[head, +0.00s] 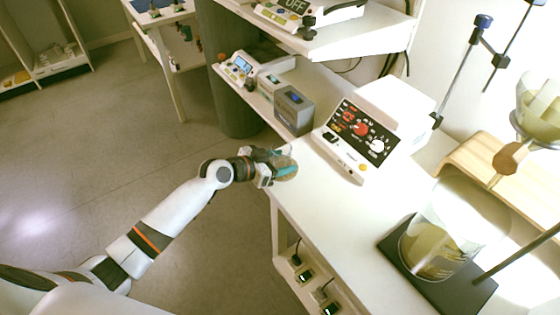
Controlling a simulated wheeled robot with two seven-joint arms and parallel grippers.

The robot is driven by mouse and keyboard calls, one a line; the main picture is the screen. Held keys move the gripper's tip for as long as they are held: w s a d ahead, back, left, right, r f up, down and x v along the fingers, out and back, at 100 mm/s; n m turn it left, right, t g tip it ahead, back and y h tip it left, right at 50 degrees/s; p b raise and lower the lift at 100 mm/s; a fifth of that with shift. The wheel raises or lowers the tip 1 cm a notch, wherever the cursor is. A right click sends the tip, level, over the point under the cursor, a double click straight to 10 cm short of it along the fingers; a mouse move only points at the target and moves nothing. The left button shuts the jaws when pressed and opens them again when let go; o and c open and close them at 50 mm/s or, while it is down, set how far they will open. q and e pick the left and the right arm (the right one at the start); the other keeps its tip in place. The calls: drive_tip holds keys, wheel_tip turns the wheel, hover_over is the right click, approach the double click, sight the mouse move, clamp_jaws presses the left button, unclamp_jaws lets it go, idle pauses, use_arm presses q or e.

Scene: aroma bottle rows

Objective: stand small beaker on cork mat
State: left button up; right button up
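My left gripper (278,164) is at the near left corner of the white bench, seen from behind and small. Teal colour shows at the fingertips over this patch. I cannot make out a small beaker there, nor whether the fingers are open or shut on something. My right gripper is not in view.
A large glass beaker (440,245) with yellowish liquid stands on a dark plate (468,296) at the right. A white instrument with knobs (362,130) stands behind the gripper. A grey box (294,110) is on the lower shelf. The bench middle (335,205) is clear.

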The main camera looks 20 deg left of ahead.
use_arm(q)
drive_tip(key=shift+o, duration=0.8)
drive_tip(key=shift+r, duration=0.1)
drive_tip(key=shift+r+p, duration=0.2)
drive_tip(key=shift+p, duration=0.1)
drive_tip(key=v, duration=1.2)
drive_tip(key=shift+b, duration=0.35)
drive_tip(key=shift+f, duration=0.1)
